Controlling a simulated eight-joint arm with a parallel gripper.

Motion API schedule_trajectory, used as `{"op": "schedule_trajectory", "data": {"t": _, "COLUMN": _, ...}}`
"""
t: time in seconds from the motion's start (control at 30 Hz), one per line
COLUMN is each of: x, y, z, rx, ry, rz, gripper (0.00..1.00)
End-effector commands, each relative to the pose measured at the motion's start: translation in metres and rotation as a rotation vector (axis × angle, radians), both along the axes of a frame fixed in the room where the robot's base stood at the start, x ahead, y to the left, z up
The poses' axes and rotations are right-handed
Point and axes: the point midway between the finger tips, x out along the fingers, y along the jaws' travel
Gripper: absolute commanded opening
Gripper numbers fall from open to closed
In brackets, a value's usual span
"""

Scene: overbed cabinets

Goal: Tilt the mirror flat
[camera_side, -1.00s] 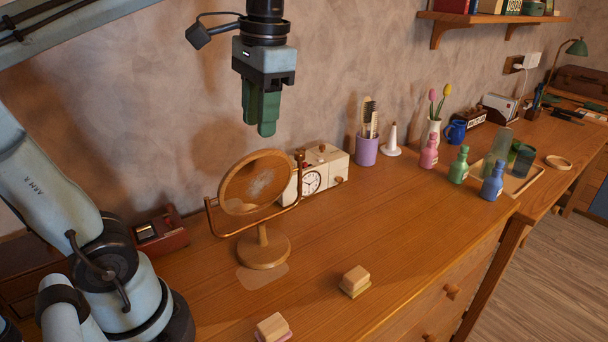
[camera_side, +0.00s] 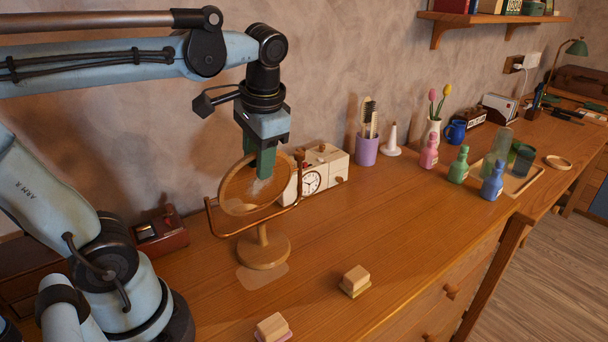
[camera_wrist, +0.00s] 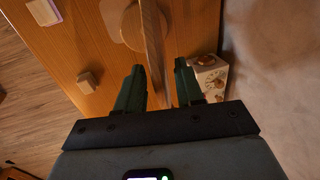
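The round wooden-framed mirror (camera_side: 240,196) hangs in a curved frame on a round wooden base (camera_side: 264,250). In the side view its disc stands steeply, leaning a little. My gripper (camera_side: 264,168) points down at the mirror's top right rim, and its green fingers overlap the rim. In the wrist view the mirror shows nearly edge-on as a thin upright strip (camera_wrist: 154,45). The two fingers of my gripper (camera_wrist: 159,80) are apart, one on each side of that strip, with gaps on both sides. Whether either finger touches the mirror cannot be seen.
A white clock box (camera_side: 325,170) stands close behind the mirror, right of my gripper. A purple cup of brushes (camera_side: 366,150) is further right. Two small blocks (camera_side: 355,279) (camera_side: 272,327) lie in front. A dark red box (camera_side: 161,234) sits left. The wall is close behind.

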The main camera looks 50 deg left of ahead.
Motion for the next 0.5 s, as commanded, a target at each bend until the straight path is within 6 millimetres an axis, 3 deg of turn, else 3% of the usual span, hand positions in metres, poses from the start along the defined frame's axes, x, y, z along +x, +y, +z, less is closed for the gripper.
{"op": "schedule_trajectory", "data": {"t": 0.2, "x": -0.0001, "y": 0.0028, "z": -0.0114, "rx": 0.000, "ry": 0.000, "rz": 0.000, "gripper": 0.37}}
{"op": "schedule_trajectory", "data": {"t": 0.5, "x": -0.0001, "y": 0.0030, "z": -0.0122, "rx": 0.000, "ry": 0.000, "rz": 0.000, "gripper": 0.34}}
